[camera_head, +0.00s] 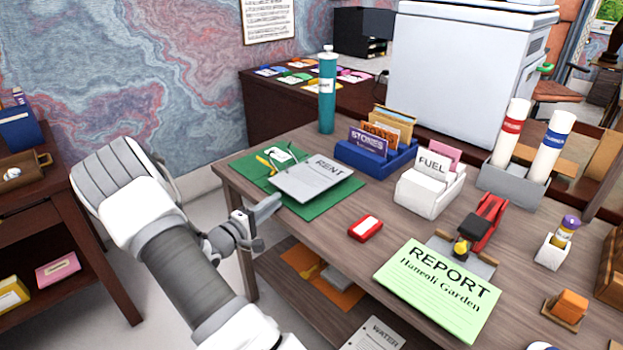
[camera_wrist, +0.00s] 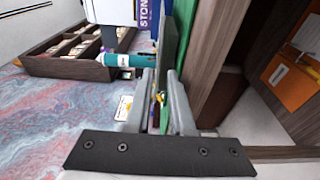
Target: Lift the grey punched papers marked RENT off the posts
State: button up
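The grey punched papers marked RENT (camera_head: 312,181) lie over a green folder (camera_head: 320,208) at the desk's left corner. Metal posts (camera_head: 276,157) stand at the papers' upper left edge; whether the papers are still around them is too small to tell. My gripper (camera_head: 272,208) is at the near left edge of the papers, just off the desk edge. In the wrist view my gripper (camera_wrist: 168,78) has its fingers apart, with a dark thin sheet edge (camera_wrist: 176,45) reaching toward the gap. The green folder (camera_wrist: 210,45) lies right of it. Contact with the papers is unclear.
A teal bottle (camera_head: 327,92) stands behind the folder, with a blue card holder (camera_head: 375,163) to its right. A red block (camera_head: 365,229) and a green REPORT sheet (camera_head: 437,290) lie nearer. The lower shelf (camera_head: 300,290) is under the desk edge.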

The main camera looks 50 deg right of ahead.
aim_at(286, 202)
jog(key=d+b, duration=0.1)
jog(key=d, duration=0.4)
jog(key=shift+d+r, duration=0.1)
jog(key=shift+d, duration=0.05)
grip_shut()
dwell(1.3)
